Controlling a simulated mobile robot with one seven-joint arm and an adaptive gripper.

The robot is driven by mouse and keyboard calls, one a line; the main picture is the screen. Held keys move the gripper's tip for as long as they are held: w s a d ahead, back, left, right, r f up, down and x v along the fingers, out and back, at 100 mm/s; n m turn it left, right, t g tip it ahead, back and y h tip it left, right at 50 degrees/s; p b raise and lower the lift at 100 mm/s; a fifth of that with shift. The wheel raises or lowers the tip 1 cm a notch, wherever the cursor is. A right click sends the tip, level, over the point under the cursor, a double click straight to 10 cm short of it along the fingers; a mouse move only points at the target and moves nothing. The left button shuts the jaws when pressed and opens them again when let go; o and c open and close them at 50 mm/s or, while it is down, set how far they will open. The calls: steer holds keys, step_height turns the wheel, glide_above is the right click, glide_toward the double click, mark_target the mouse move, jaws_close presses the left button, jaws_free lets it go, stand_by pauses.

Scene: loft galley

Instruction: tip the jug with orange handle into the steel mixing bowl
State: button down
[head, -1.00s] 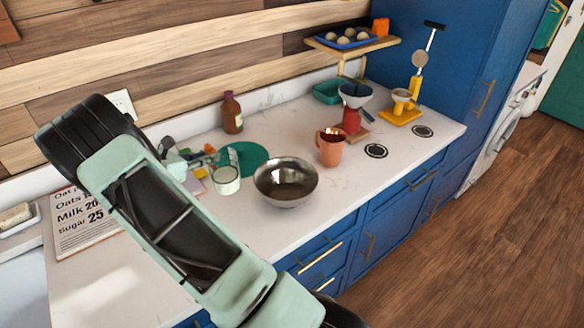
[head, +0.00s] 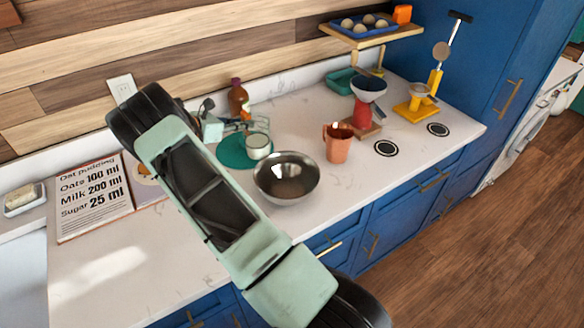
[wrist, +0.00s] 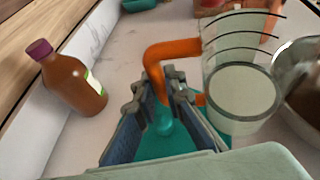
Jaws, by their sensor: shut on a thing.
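The clear jug (head: 258,147) has black marks and an orange handle (wrist: 170,48) and holds pale contents. My gripper (head: 238,127) is shut on the handle; its fingers also show in the wrist view (wrist: 158,100). The jug looks about upright in both views. In the head view it overlaps the right part of a teal round mat; its height above the counter is hard to tell. The steel mixing bowl (head: 287,192) stands on the counter in front and to the right of the jug. Its edge shows at the right of the wrist view (wrist: 308,108), beside the jug.
A brown bottle (head: 238,98) stands behind the teal mat (head: 232,152). A terracotta mug (head: 338,144) is right of the bowl. A recipe board (head: 95,198) leans at the left. A red stand with a funnel (head: 368,90) and a yellow stand (head: 416,110) are farther right.

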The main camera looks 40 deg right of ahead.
steer(key=shift+w+d+f, duration=0.2)
steer(key=shift+d+f, duration=0.1)
steer(key=shift+d, duration=0.15)
steer(key=shift+w+d+f, duration=0.15)
steer(key=shift+d+f, duration=0.15)
steer(key=shift+d, duration=0.15)
steer(key=shift+r, duration=0.15)
